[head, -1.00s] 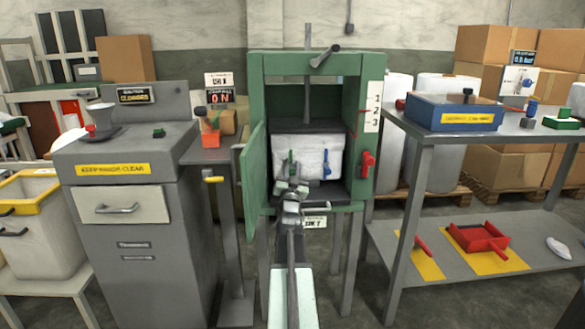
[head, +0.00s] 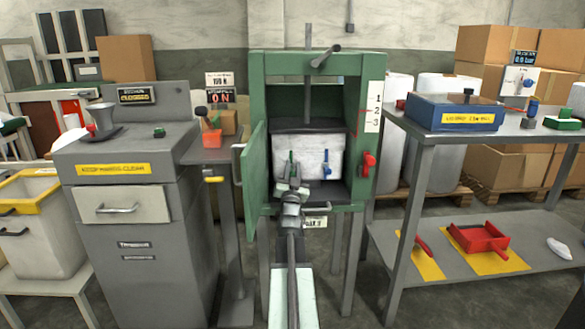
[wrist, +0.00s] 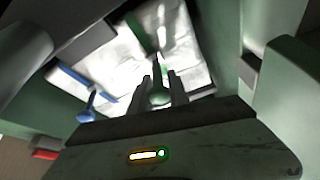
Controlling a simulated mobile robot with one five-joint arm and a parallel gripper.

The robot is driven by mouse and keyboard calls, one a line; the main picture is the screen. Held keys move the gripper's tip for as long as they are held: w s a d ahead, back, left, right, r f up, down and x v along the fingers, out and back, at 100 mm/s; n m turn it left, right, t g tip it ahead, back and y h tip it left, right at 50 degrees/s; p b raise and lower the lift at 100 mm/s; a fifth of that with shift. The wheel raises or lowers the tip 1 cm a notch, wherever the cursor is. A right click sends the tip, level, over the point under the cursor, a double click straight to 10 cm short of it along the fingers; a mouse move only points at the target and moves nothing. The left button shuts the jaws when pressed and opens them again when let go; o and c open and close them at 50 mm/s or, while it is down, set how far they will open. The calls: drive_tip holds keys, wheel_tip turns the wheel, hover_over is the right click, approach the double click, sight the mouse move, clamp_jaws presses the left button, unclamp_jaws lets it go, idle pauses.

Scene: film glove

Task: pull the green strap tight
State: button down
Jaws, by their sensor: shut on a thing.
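The green strap (head: 291,157) runs down the front of a white wrapped bale (head: 318,160) inside the green press. In the wrist view the strap (wrist: 140,38) crosses the bale and its green end piece (wrist: 159,96) sits between my two fingers. My gripper (wrist: 163,90) is shut on that end, in front of the bale. In the head view my gripper (head: 292,178) is at the press opening, and my wrist hides part of the bale's lower left. A blue strap (head: 326,160) hangs to the right, and its blue end (wrist: 90,108) is left in the wrist view.
The green press frame (head: 355,120) surrounds the opening, with its door (head: 256,168) swung open at left. A red handle (head: 368,165) is on the right post. A dark plate (head: 305,125) is above the bale. A grey machine (head: 150,230) stands left, a workbench (head: 425,136) right.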

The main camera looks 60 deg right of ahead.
sight(293, 174)
drive_tip(key=s+a, duration=0.2)
drive_tip(key=a, duration=0.1)
drive_tip(key=shift+s+a, duration=0.2)
drive_tip(key=c, duration=1.2)
unclamp_jaws()
